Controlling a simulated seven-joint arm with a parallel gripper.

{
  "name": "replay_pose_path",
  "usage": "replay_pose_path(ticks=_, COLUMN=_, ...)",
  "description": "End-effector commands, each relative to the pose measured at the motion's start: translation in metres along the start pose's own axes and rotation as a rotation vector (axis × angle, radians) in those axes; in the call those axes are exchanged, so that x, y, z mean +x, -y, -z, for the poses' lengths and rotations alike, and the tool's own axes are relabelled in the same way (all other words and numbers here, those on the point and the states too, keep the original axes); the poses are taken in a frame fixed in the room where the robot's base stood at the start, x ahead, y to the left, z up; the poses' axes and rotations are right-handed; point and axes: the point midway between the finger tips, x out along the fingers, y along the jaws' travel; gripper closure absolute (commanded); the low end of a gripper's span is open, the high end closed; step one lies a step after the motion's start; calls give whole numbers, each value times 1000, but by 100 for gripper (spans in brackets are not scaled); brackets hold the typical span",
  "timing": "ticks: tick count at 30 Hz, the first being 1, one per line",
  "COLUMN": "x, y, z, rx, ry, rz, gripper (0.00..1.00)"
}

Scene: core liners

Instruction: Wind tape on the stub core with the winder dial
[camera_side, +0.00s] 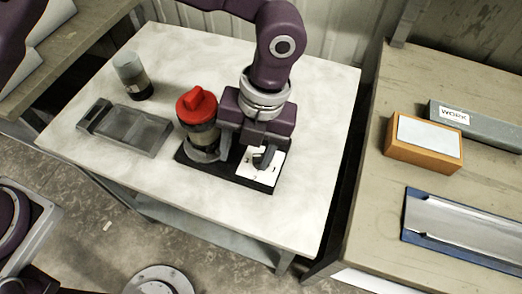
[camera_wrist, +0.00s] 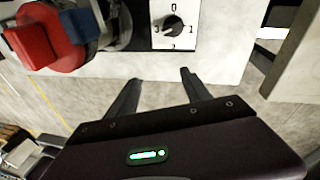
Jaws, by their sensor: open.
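The winder is a dark base (camera_side: 227,172) carrying a red-capped cylinder (camera_side: 197,108) and a white dial plate (camera_side: 247,172). In the wrist view the dial plate (camera_wrist: 158,40) has numbers around a black dial knob (camera_wrist: 173,25), with 0 at the top and 2 at the bottom. I cannot tell for sure which number the knob points to. The red cap (camera_wrist: 45,38) shows at the upper left, beside a blue part. My gripper (camera_wrist: 160,77) is open and empty, its fingers apart and below the knob in this view. In the side view my gripper (camera_side: 263,157) is over the dial plate and partly hides it. I cannot make out the stub core.
A grey tray (camera_side: 95,118) and a clear cup with a dark lower part (camera_side: 138,88) stand on the pale table (camera_side: 310,120) at left. The table's right side is clear. A bench on the right holds an orange block (camera_side: 425,154), a grey WORK bar and a blue-edged tray (camera_side: 412,225).

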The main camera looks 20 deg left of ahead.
Motion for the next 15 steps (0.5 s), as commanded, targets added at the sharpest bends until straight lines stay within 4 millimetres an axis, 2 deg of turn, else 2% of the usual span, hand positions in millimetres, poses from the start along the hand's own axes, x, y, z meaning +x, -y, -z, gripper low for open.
replay_pose_path(ticks=4, x=8, y=-4, z=7, rx=-814, ry=-5, rz=-42, gripper=44)
replay_pose_path(ticks=7, x=6, y=-3, z=2, rx=-1451, ry=-4, rz=-32, gripper=44)
replay_pose_path(ticks=12, x=-17, y=4, z=-22, rx=-2507, ry=-87, rz=60, gripper=44)
replay_pose_path(ticks=15, x=-35, y=8, z=-38, rx=-2998, ry=-209, rz=114, gripper=44)
